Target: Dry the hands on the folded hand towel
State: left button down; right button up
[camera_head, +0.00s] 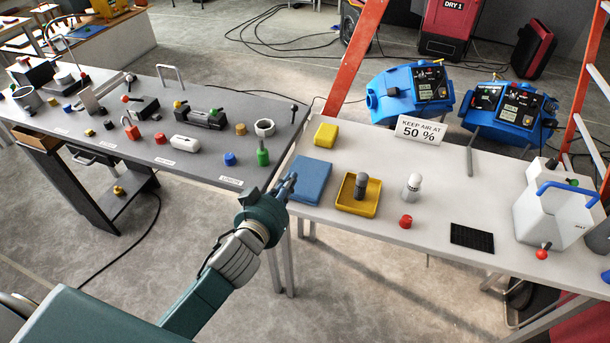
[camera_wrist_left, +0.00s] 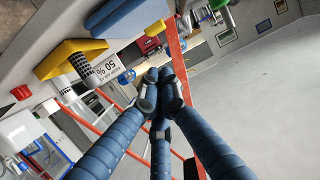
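A flat blue folded towel (camera_head: 312,180) lies on the left end of the white table (camera_head: 370,238). It shows as a blue slab at the top of the left wrist view (camera_wrist_left: 125,17). My left gripper (camera_head: 288,186) is beside the towel's left edge, near the gap between the two tables. In the left wrist view its blue-grey fingers (camera_wrist_left: 160,92) come together at the tips, with nothing seen between them. I cannot tell from the head view whether the fingers touch the towel. My right gripper is not in view.
Near the towel are a yellow block (camera_head: 326,134), a yellow tray (camera_head: 369,206) holding a grey-topped item, a white-topped bottle (camera_head: 412,187) and a red cap (camera_head: 406,222). A grey table (camera_head: 205,170) with several small parts stands left. A sign (camera_head: 421,130) stands behind.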

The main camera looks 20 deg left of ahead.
pick_arm(q)
jog(key=shift+w+f, duration=0.1)
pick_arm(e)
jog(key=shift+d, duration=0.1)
pick_arm(q)
jog(key=p, duration=0.2)
send_over(303, 180)
notch_tip(303, 180, down, 2)
jog(key=shift+f, duration=0.1)
notch_tip(303, 180, down, 4)
jog(key=shift+r, duration=0.2)
jog(key=shift+f+b, duration=0.3)
jog(key=shift+f, duration=0.05)
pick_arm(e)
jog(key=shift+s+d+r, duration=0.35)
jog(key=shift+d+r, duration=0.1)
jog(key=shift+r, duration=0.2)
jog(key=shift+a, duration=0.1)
